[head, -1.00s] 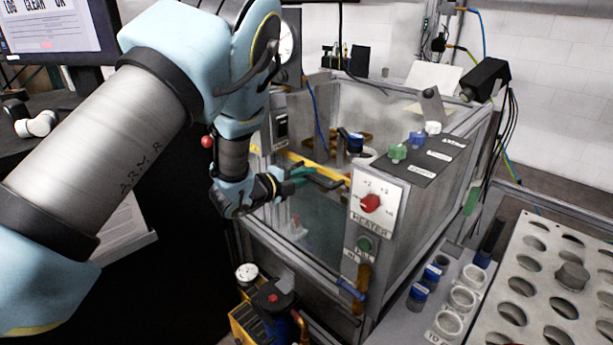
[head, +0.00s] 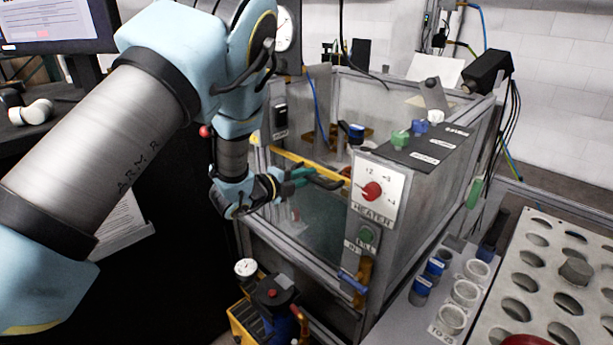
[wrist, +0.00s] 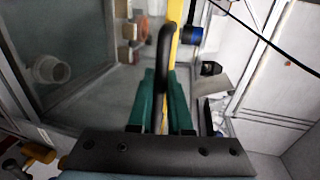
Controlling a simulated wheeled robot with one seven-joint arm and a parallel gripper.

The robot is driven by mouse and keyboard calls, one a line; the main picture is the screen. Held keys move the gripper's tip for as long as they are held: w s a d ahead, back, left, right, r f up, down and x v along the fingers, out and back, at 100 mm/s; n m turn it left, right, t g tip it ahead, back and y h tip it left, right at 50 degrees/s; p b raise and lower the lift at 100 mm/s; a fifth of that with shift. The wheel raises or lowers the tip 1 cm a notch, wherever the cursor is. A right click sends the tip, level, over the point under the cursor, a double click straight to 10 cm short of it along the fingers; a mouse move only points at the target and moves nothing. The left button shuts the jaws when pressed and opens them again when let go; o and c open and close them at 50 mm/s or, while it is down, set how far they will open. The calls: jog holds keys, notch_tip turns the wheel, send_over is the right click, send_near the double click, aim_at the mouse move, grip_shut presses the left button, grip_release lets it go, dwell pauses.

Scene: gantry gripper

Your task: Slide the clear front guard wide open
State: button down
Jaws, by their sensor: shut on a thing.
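The clear front guard (head: 312,222) is on the front of the metal-framed tank, left of the heater panel. A yellow strip (head: 301,162) runs along its top edge, below the rim of the frame, and shows upright in the wrist view (wrist: 174,40). A black loop handle (wrist: 164,58) stands out from the strip. My gripper (wrist: 161,108) has its green fingers shut on the handle, one on each side. In the head view my gripper (head: 300,181) is at the guard's top edge, and the fingers partly hide the handle.
The heater panel (head: 378,188) with a red knob stands right of the guard. A yellow-and-black pump-like unit (head: 270,305) sits below the front. Blue-capped jars (head: 421,287) and a holed rack (head: 530,262) are at the right.

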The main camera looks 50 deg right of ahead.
jog(key=b, duration=2.4)
send_near(316, 249)
jog(key=x, duration=0.5)
jog(key=shift+d, duration=0.1)
jog(key=c, duration=0.8)
grip_release()
jog(key=shift+c, duration=0.2)
jog(key=v, duration=1)
jog(key=shift+a+b, duration=0.35)
